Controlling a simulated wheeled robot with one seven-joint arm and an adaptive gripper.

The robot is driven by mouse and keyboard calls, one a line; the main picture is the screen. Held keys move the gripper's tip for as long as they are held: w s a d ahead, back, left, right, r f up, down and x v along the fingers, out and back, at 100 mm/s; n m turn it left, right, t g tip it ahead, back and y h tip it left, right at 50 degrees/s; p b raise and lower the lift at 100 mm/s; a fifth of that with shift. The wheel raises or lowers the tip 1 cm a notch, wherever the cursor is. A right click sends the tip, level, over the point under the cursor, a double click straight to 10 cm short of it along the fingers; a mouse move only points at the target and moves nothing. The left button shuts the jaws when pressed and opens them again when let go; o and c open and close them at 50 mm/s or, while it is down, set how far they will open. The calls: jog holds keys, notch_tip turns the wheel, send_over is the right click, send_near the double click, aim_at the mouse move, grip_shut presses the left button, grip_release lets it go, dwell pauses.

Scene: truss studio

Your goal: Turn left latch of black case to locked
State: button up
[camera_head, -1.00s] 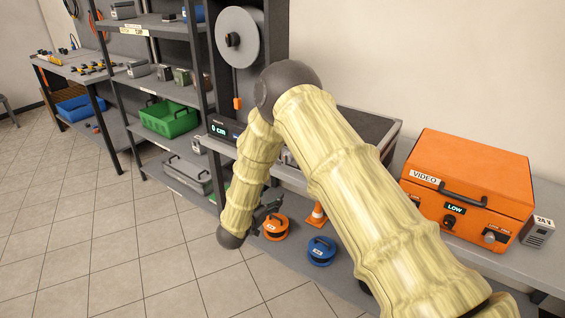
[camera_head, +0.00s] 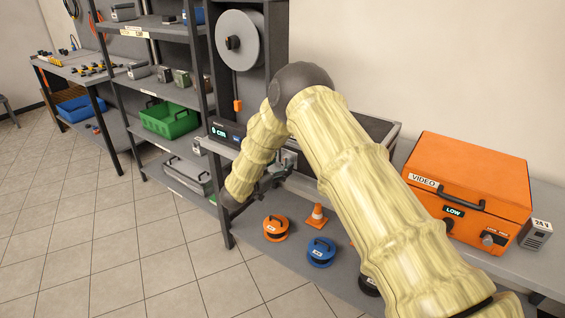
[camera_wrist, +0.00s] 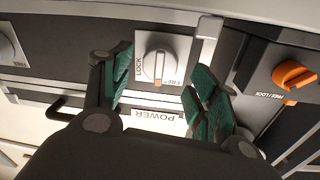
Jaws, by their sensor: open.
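The black case (camera_head: 372,127) stands on the bench, mostly hidden behind my arm in the head view. In the wrist view its front, with an upside-down POWER label (camera_wrist: 158,120), is close. A pale round latch (camera_wrist: 158,60) on a white plate marked LOCK and FREE shows between my fingers; its orange mark sits at the lower edge, close to FREE. Another latch (camera_wrist: 8,48), marked FREE, is cut off at the left edge. My gripper (camera_wrist: 166,85) is open, its green-padded fingers on either side of the pale latch; contact is not clear. In the head view my gripper (camera_head: 274,178) is partly hidden.
An orange knob (camera_wrist: 293,75) marked FREE/LOCK is close to my right finger in the wrist view. An orange VIDEO case (camera_head: 470,180) stands on the bench at right. Orange and blue reels and a small cone (camera_head: 317,216) sit on the lower shelf.

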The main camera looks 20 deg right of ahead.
jog(key=shift+x, duration=0.9)
jog(key=c, duration=1)
